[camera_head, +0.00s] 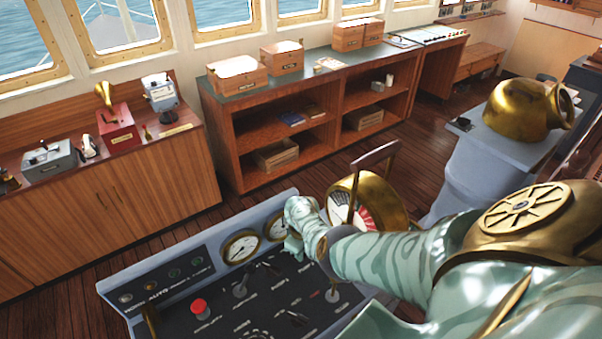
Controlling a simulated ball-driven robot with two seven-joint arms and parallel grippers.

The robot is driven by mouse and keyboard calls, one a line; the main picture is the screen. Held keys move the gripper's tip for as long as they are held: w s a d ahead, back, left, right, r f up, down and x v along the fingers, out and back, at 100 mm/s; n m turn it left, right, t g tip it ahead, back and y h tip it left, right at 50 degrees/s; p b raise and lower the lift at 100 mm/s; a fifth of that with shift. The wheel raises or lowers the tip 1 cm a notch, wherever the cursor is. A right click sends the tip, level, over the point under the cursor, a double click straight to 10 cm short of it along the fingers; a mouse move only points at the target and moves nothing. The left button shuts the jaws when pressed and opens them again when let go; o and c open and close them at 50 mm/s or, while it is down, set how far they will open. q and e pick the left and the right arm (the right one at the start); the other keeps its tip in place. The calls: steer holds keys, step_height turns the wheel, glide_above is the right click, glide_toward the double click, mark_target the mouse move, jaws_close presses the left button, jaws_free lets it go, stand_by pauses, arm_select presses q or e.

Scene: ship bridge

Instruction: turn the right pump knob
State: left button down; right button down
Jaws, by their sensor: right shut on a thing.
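The grey control console (130,289) with a dark sloped panel stands in front of me. Its panel carries a red button (200,307), several black knobs and levers such as a grey lever (240,288), and round gauges (242,247). My right gripper (293,246), at the end of a teal patterned arm, comes in from the right and is down at the panel beside the gauges. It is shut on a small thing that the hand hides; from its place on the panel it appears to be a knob. My left gripper is out of view.
A brass engine telegraph (388,205) with an upright handle stands just behind my right gripper. A brass binnacle-like housing (522,111) on a grey pedestal is at the right. Wooden cabinets (110,205) line the windows. Floor between cabinets and console is clear.

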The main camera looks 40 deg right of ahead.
steer(key=shift+w+d+n, duration=0.1)
steer(key=shift+n, duration=0.9)
steer(key=c, duration=1.5)
jaws_free()
steer(key=shift+o, duration=0.2)
steer(key=shift+r, duration=0.1)
step_height(320, 180, up, 16)
steer(key=p, duration=0.9)
